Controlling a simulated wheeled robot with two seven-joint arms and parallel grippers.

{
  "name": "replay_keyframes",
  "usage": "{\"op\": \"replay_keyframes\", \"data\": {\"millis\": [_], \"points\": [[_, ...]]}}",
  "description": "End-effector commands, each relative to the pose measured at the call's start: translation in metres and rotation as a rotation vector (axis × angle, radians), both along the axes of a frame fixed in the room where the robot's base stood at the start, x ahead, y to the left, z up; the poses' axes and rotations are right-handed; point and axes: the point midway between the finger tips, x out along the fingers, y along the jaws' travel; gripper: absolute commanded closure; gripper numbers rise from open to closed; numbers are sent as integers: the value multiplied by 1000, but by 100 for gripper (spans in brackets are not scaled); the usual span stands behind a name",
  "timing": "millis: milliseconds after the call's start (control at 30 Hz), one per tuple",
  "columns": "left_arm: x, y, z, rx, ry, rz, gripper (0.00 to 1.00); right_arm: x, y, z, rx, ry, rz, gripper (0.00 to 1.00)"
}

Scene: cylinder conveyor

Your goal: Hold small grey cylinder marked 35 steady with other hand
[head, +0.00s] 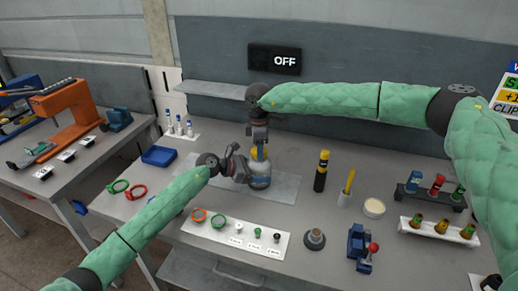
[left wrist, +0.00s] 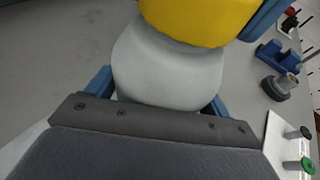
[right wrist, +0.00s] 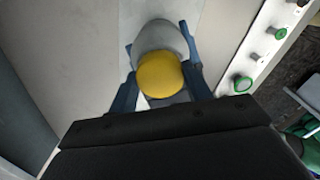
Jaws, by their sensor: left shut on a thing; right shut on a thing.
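The small grey cylinder (head: 260,182) stands upright on the table mat, with a rounded yellow top (right wrist: 160,76). No marking can be read on it. My left gripper (head: 243,172) reaches it from the left and is shut around its grey body, which fills the left wrist view (left wrist: 165,72). My right gripper (head: 259,153) comes from above and is shut on the yellow top. Its blue fingers flank the top in the right wrist view (right wrist: 160,88). The grippers hide part of the cylinder in the head view.
A white strip (head: 225,235) with rings and small pegs lies in front. A black and yellow bottle (head: 321,172), a grey cup (head: 345,198) and a blue clamp (head: 358,243) stand to the right. A blue tray (head: 159,156) lies to the left. A wall sign (head: 274,60) reads OFF.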

Motion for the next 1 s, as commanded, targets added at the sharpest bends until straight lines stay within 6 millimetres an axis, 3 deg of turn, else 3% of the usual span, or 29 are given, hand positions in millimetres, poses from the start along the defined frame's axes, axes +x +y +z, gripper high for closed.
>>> {"op": "replay_keyframes", "data": {"millis": [167,1000], "points": [[0,0,2,-1,-2,-1,84,0,-1,-1,-1,1,174,79],[0,0,2,-1,-2,-1,84,3,-3,1,-1,0,1384,79]]}}
